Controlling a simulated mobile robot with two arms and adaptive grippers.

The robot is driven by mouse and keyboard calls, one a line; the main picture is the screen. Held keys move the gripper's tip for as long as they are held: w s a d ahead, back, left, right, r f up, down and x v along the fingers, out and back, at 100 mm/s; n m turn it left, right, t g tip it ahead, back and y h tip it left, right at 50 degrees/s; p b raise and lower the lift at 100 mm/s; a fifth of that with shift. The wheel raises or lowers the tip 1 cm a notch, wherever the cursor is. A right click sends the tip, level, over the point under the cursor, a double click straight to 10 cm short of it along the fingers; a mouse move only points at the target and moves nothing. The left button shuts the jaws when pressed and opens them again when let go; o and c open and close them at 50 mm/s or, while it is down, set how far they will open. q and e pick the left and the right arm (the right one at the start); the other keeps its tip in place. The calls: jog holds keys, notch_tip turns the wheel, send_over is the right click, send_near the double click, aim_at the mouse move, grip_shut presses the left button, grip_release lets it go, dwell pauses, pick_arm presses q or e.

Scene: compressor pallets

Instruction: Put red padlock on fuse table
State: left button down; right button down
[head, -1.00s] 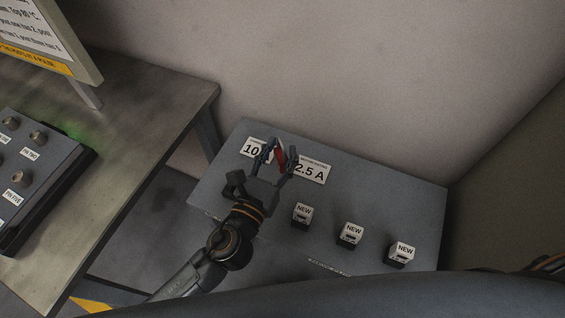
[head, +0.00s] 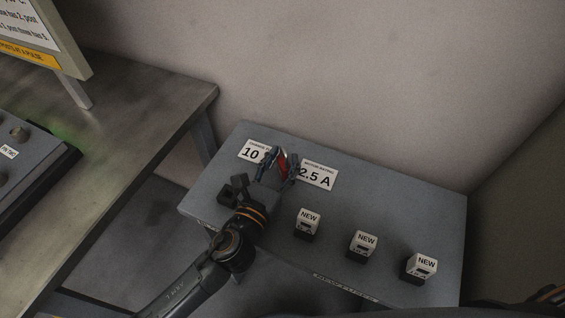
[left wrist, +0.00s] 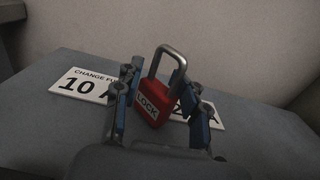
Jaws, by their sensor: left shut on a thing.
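The red padlock (left wrist: 154,101) is in the left wrist view, with a grey shackle at the top and a LOCK label on its body. My left gripper (head: 279,166) is shut on it, one blue-padded finger on each side. In the head view the red padlock (head: 282,163) shows as a small red piece between the fingers. The gripper is over the back left part of the grey fuse table (head: 400,205), near two printed cards. I cannot tell whether the padlock touches the table top.
A 10 A card (head: 252,151) and a 2.5 A card (head: 318,175) lie on the table. NEW-labelled fuse blocks (head: 308,222), (head: 362,244) and (head: 421,266) stand along its front. A workbench (head: 150,115) with a panel is at left. The table's back right is clear.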

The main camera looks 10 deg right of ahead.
pick_arm(q)
jog(key=shift+f, duration=0.15)
jog(key=c, duration=0.7)
grip_release()
jog(key=shift+c, duration=0.2)
jog(key=shift+s+a, duration=0.1)
jog(key=shift+s, duration=0.1)
jog(key=b+v, duration=0.1)
jog(key=v, duration=0.9)
jog(key=shift+s+a, duration=0.5)
jog(key=shift+s, duration=0.15)
